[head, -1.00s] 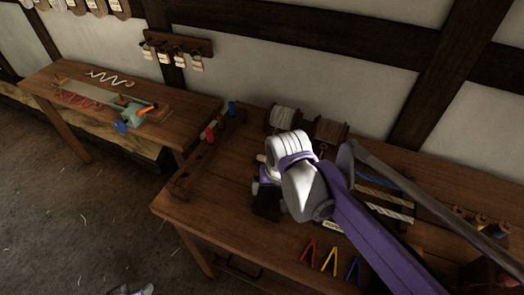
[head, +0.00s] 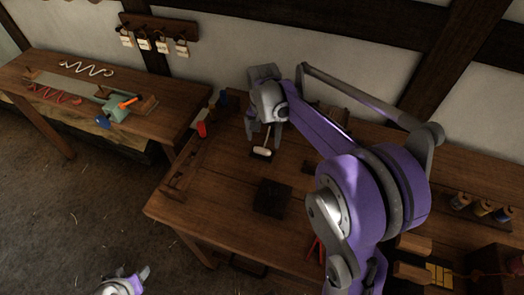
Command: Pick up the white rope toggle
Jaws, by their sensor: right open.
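The white rope toggle (head: 262,151) is a small pale piece lying on a small dark pad towards the back left of the main bench. My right gripper (head: 264,138) points down just above it, with its two fingers apart. The gap between the fingers looks empty, and a thin pale line runs there above the toggle. I cannot tell whether the fingers touch the toggle. My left gripper (head: 126,286) shows only in part at the bottom edge, over the floor, and its jaws are unclear.
A dark square block (head: 272,197) sits on the main bench (head: 215,215), nearer the front. Red (head: 202,129) and blue pieces stand at the bench's left side. Spools (head: 481,208) stand at the right. My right arm hides much of the bench. The bench's front left is clear.

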